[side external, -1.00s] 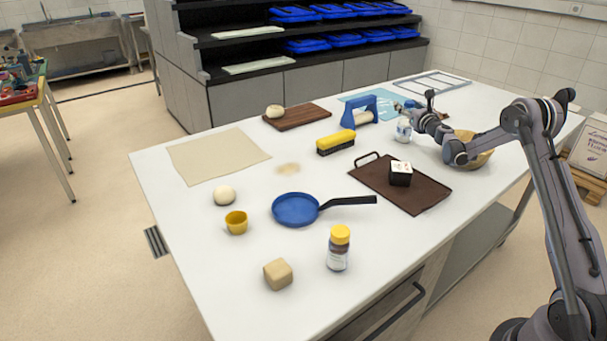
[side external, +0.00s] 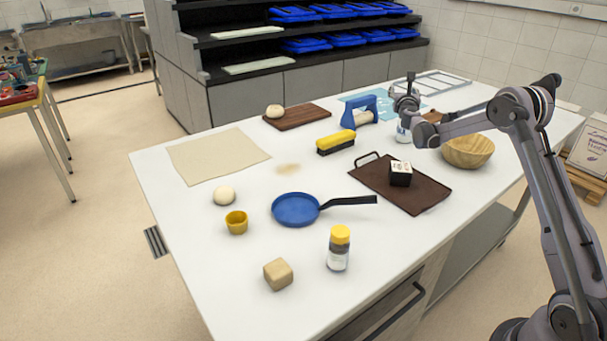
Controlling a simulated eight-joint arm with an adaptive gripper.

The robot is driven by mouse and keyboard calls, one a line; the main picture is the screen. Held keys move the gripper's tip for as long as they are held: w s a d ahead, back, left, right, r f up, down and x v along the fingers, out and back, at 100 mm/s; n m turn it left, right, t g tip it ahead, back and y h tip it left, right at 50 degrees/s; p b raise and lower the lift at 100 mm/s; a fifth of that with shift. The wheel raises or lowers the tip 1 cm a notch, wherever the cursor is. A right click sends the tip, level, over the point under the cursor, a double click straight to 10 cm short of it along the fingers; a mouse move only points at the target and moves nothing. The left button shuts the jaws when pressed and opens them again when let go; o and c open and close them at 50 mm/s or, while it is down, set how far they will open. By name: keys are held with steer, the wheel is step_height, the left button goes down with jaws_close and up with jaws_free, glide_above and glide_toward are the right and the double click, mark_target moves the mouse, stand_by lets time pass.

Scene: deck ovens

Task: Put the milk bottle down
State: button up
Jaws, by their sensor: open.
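A small white bottle (side external: 403,134), which I take as the milk bottle, stands upright on the white table (side external: 240,270) near the far right side. Its upper part is hidden by my gripper and wrist. My gripper (side external: 408,84) is open, above and just behind the bottle in the picture. It appears empty. The fingertips are small and dark, so their exact gap to the bottle is hard to tell.
A wooden bowl (side external: 468,152) stands right of the bottle. A brown tray (side external: 425,193) with a black-and-white box lies in front.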

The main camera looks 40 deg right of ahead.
steer(key=s+a+m+g+h, duration=0.4)
steer(key=s+a+m+g, duration=0.15)
steer(key=a+g, duration=0.3)
step_height(320, 180, down, 5)
steer(key=shift+m, duration=0.25)
steer(key=shift+w+r+x, duration=0.15)
steer(key=shift+w+x, duration=0.05)
steer(key=shift+x, duration=1.65)
steer(key=shift+w+r+x, duration=0.2)
steer(key=shift+x, duration=1.6)
steer(key=shift+w+r+x, duration=0.15)
steer(key=shift+w+x, duration=0.05)
steer(key=shift+x, duration=1.65)
steer(key=shift+a, duration=0.1)
jaws_close()
